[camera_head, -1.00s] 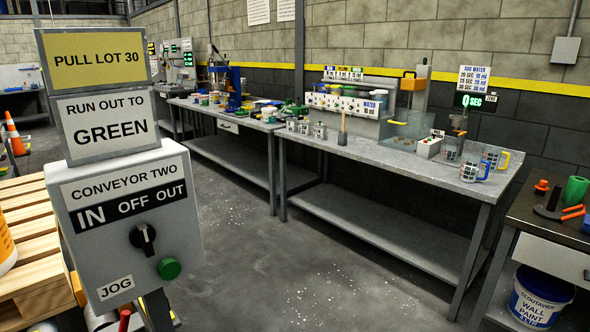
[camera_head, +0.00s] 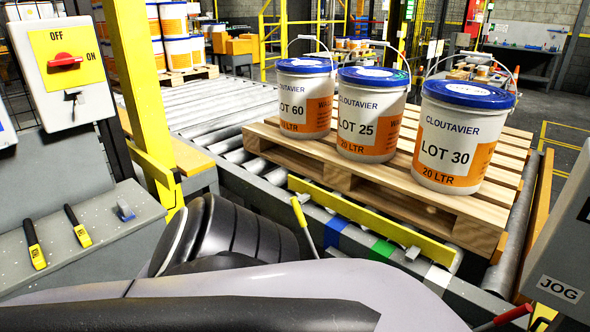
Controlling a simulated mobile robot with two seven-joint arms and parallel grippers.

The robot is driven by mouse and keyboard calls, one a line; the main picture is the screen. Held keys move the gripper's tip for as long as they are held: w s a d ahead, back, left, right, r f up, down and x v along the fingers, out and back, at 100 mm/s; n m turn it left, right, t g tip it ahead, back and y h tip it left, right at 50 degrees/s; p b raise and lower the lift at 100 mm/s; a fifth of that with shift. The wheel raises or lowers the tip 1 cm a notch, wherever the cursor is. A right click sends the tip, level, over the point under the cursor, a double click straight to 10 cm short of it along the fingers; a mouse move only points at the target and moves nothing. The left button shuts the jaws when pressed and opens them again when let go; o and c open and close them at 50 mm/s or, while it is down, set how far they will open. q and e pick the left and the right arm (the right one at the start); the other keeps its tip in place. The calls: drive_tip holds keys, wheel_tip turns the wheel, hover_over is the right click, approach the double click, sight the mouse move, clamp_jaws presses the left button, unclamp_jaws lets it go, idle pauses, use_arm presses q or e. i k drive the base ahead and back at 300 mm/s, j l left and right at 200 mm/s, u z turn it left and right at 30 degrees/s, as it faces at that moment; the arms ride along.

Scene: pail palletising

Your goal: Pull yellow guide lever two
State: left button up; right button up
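A lever with a pale yellow handle (camera_head: 299,212) stands at the near side of the roller conveyor, tilted, its top leaning left. No number shows on it. Behind it a yellow guide bar (camera_head: 370,222) runs along the near edge of the wooden pallet (camera_head: 375,190). Three white and orange pails with blue lids stand on the pallet: LOT 60 (camera_head: 305,100), LOT 25 (camera_head: 368,115) and LOT 30 (camera_head: 462,138). A grey and black arm of mine crosses the bottom of the view, below the lever. Neither gripper shows.
Blue (camera_head: 337,234), green (camera_head: 382,250) and white (camera_head: 438,278) marks sit on the conveyor's near rail. A red-handled lever (camera_head: 510,315) is at lower right, below the JOG box (camera_head: 562,245). A yellow post (camera_head: 140,90) and switch box (camera_head: 65,70) stand left. Rollers left of the pallet are empty.

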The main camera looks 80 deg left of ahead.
sight(294, 202)
drive_tip(key=u, duration=2.4)
